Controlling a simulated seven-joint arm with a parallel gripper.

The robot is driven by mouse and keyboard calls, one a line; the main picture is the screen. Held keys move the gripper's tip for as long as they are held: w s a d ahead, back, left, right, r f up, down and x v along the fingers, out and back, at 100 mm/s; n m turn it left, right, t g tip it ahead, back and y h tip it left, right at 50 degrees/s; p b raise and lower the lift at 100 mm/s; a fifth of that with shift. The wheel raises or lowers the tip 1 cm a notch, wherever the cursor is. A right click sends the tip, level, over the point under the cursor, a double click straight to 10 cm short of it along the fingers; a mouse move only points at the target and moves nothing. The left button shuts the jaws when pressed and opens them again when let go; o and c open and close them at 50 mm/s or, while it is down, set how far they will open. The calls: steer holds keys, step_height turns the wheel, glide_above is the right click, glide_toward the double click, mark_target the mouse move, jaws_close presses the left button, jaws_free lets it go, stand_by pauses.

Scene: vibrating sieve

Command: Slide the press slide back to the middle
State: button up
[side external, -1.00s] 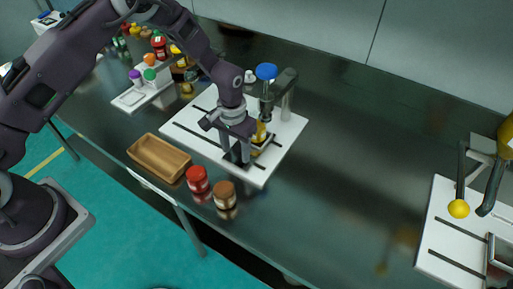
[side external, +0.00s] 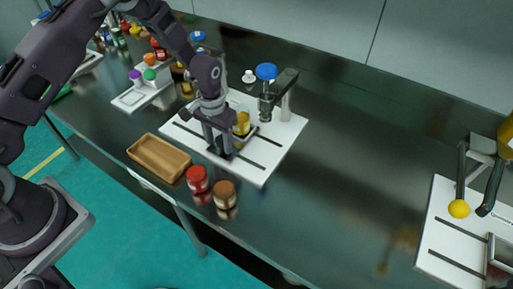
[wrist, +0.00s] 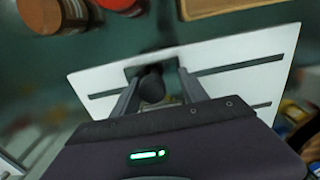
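The press stands on a white base plate (side external: 262,172) with dark slots, its blue-topped press head (side external: 266,72) over the back part. The press slide (side external: 247,137) carries an amber jar (side external: 242,122) and sits left of the press head. My gripper (side external: 219,148) is low over the plate's front slot, at the slide's near end. In the wrist view, my gripper's fingers (wrist: 160,90) are spread around a dark rounded knob (wrist: 151,87). The knob is closer to the left finger, with a gap on the right. The fingers hide part of the slide.
A wooden tray (side external: 136,150), a red jar (side external: 197,179) and a brown-lidded jar (side external: 224,194) stand in front of the plate. Another white station (side external: 436,225) is far right. The table between is clear.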

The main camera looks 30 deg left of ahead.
steer(key=shift+a, duration=1.8)
steer(key=o, duration=1.1)
steer(key=shift+r, duration=0.1)
steer(key=shift+r, duration=4.4)
